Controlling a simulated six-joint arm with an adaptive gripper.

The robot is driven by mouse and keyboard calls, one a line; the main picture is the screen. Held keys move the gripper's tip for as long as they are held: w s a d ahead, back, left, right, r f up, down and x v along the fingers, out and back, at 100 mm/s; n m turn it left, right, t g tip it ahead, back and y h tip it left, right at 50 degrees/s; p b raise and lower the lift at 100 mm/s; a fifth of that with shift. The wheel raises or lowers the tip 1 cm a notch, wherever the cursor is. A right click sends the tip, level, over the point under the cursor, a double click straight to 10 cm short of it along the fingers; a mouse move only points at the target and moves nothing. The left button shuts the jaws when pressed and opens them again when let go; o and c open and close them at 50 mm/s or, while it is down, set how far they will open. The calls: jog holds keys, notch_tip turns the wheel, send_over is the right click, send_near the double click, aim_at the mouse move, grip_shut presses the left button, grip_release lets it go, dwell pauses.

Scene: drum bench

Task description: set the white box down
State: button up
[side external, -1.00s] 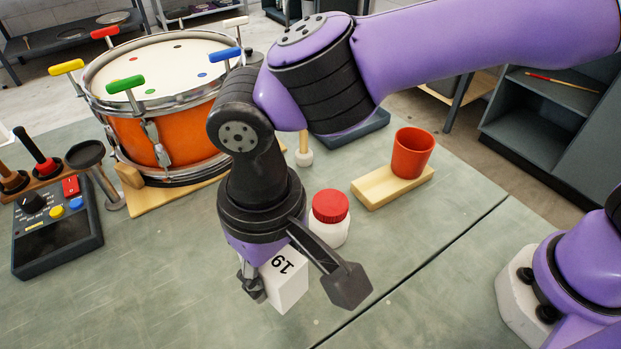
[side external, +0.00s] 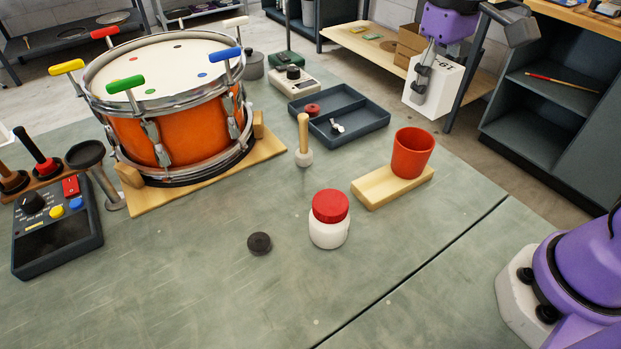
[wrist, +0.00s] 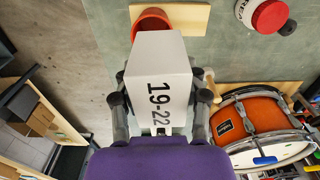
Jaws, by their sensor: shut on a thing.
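The white box (side external: 437,92) is in my gripper (side external: 424,78), held up in the air at the back right of the side view. In the wrist view the box (wrist: 160,75) sits between the two fingers of my gripper (wrist: 160,100), one on each side, and its printed face reads "19-22". My gripper is shut on the box. In the side view the box appears in front of the low wooden shelf; how high it hangs is hard to tell.
An orange cup (side external: 412,153) stands on a wooden block (side external: 372,192) at the bench's right. A red-lidded white jar (side external: 329,222), a dark puck (side external: 259,243), a divided tray (side external: 362,118) and a drum (side external: 170,125) are also on the bench. The front middle is clear.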

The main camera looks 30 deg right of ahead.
jog(key=shift+d, duration=0.1)
jog(key=a+f+n, duration=0.1)
jog(key=a+f, duration=0.2)
jog(key=a, duration=1.2)
jog(key=s+a+f, duration=0.1)
jog(key=s+a, duration=0.2)
jog(key=a, duration=0.4)
jog(key=s+a+f+n, duration=0.1)
jog(key=s+a, duration=0.3)
jog(key=a, duration=0.4)
jog(key=shift+f+n, duration=0.3)
jog(key=shift+f, duration=0.45)
jog(key=shift+f, duration=0.15)
notch_tip(320, 180, down, 9)
jog(key=shift+f, duration=0.15)
jog(key=shift+f, duration=0.15)
jog(key=o, duration=1.2)
